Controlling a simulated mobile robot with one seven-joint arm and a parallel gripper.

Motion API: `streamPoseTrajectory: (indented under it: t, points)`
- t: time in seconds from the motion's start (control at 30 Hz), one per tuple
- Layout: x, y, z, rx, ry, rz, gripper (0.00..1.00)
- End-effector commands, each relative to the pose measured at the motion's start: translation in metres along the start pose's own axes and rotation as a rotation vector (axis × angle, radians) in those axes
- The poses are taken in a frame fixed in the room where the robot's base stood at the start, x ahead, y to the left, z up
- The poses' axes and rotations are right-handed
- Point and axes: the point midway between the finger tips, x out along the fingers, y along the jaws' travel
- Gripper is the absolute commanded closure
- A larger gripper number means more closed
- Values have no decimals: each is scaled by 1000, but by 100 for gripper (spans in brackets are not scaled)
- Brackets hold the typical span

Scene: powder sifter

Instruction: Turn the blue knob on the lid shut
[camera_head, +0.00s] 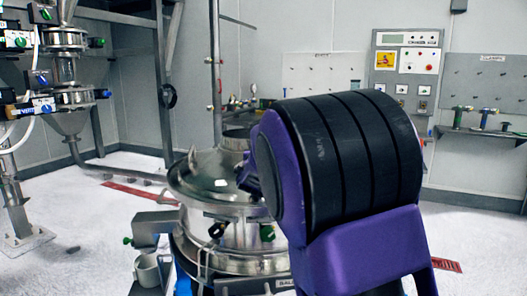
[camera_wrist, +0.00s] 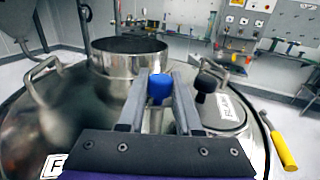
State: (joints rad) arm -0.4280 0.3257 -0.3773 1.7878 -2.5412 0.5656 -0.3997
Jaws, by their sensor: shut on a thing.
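The blue knob (camera_wrist: 160,88) stands on the metal lid (camera_wrist: 85,120), between the two fingers of my gripper (camera_wrist: 160,80) in the wrist view. The fingers are shut on it from left and right. Its base is partly hidden behind my gripper's body. In the head view the domed lid (camera_head: 200,178) sits on the sifter, and my arm hides the knob and most of my gripper. The knob's turn angle cannot be told.
A wide metal collar (camera_wrist: 124,58) rises from the lid behind the knob. A black knob (camera_wrist: 207,82) stands close to the right finger, by a flat hatch (camera_wrist: 228,112). A lid handle (camera_wrist: 42,68) is at left, a yellow-handled tool (camera_wrist: 280,145) at right.

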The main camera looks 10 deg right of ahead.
Motion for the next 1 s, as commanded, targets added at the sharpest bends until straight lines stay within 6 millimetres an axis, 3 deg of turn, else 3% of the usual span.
streamPoseTrajectory:
  t: [0.73,0.77,0.9,1.0]
  points:
    - [0,0,0,0,0,60,100]
    - [0,0,0,0,-1,60,65]
    - [0,0,0,0,-1,60,40]
    - [0,0,0,0,-1,60,37]
